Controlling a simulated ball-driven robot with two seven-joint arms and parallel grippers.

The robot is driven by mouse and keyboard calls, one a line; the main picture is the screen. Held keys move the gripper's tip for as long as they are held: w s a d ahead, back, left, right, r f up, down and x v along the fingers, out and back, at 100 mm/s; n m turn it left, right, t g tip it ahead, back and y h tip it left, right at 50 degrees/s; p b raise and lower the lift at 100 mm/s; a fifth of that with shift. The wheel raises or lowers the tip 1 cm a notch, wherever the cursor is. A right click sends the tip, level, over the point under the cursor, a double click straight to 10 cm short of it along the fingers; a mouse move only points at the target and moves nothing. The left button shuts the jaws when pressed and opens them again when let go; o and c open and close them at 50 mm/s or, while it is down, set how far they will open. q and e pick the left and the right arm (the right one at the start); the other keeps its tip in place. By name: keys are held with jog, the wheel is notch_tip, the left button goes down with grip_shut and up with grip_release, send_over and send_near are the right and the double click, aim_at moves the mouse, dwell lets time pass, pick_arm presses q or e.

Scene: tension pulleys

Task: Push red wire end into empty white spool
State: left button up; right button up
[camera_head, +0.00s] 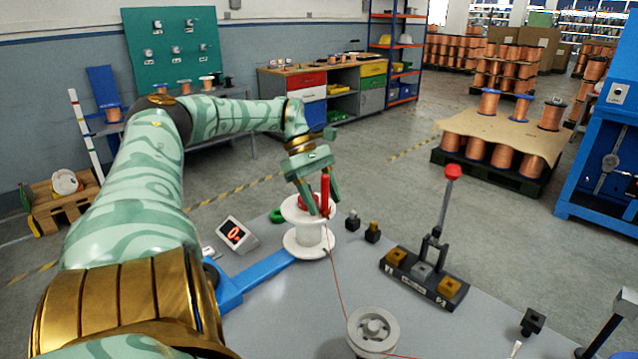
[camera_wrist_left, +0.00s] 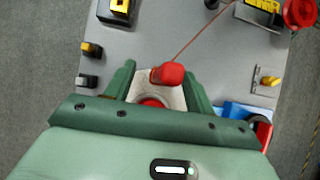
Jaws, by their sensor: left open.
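The white spool (camera_head: 309,236) stands on the grey table with its upper flange tilting toward the view. A red round part shows at its centre in the wrist view (camera_wrist_left: 152,102). The red wire end (camera_head: 325,190) is an upright red handle at the spool's right rim; a thin red wire runs from it toward the front. My left gripper (camera_head: 319,205) is over the spool, fingers open on either side of the spool top and wire end. In the wrist view, the wire end (camera_wrist_left: 172,73) lies between the fingers; contact with the spool is unclear. My right gripper is not in view.
The wire runs to a grey pulley (camera_head: 372,332) at the front. A black fixture (camera_head: 425,277) with an upright red-knobbed lever stands to the right. A small display (camera_head: 236,234) and a blue arm (camera_head: 262,277) are left of the spool. Two small posts stand right of it.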

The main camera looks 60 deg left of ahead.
pick_arm(q)
jog(key=shift+r, duration=0.1)
jog(key=shift+b+v, duration=0.45)
jog(key=shift+v, duration=2.95)
jog(key=shift+w+r, duration=0.1)
